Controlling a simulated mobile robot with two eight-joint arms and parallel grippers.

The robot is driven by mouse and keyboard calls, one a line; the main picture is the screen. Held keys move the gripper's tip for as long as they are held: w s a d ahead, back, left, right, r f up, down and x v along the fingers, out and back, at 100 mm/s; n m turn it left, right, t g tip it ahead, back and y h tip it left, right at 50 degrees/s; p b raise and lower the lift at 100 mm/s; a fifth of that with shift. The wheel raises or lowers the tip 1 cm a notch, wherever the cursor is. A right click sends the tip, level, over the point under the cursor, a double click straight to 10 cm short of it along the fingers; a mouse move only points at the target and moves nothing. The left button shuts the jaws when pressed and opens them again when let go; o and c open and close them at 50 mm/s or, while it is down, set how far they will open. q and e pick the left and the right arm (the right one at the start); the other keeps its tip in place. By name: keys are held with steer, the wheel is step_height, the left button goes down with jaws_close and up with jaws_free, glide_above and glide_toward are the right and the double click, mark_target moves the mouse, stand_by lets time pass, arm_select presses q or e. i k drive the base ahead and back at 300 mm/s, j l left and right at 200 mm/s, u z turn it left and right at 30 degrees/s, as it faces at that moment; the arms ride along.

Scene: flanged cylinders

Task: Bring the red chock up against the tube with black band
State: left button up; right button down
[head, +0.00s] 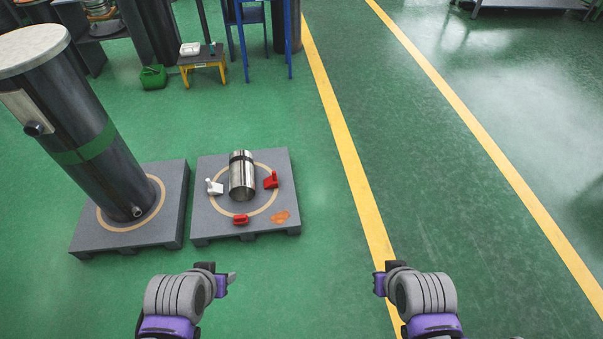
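The tube with black band (242,181) is a shiny silver cylinder on a grey pallet (204,229), inside a tan ring; its dark band is near the upper end. One red chock (271,180) is just right of the tube, with a small gap visible. Another red chock (240,219) lies in front of the tube, apart from it, at the ring's near edge. My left gripper (230,279) is below the pallet in the picture, away from the chocks. My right gripper (379,281) is over the floor by the yellow line. Neither gripper's opening shows clearly.
A white chock (215,187) is left of the tube. A tall dark cylinder (92,140) with a green band stands on the left pallet (170,220). The green floor to the right is clear.

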mark_target(270, 182)
steer(key=i+l+z, duration=0.5)
steer(key=z, duration=0.25)
steer(key=i+l+z, duration=0.1)
steer(key=i+z, duration=0.25)
steer(key=i+l+u, duration=0.1)
steer(key=i, duration=0.35)
steer(key=i+l+u, duration=0.1)
steer(key=i, duration=0.3)
steer(key=i+l+u, duration=0.1)
steer(key=i+l, duration=0.2)
steer(key=i, duration=0.15)
steer(key=i+u, duration=0.15)
steer(key=u, duration=0.25)
steer(key=i+u, duration=0.1)
steer(key=u, duration=0.35)
steer(key=i+u, duration=0.15)
steer(key=u, duration=0.25)
steer(key=i+u, duration=0.15)
steer(key=u, duration=0.3)
steer(key=i+u, duration=0.2)
steer(key=u, duration=0.3)
steer(key=i+u, duration=0.25)
steer(key=u, duration=0.25)
steer(key=i+l+u, duration=0.2)
steer(key=u, duration=0.3)
steer(key=i+l+u, duration=0.2)
steer(key=j, duration=0.1)
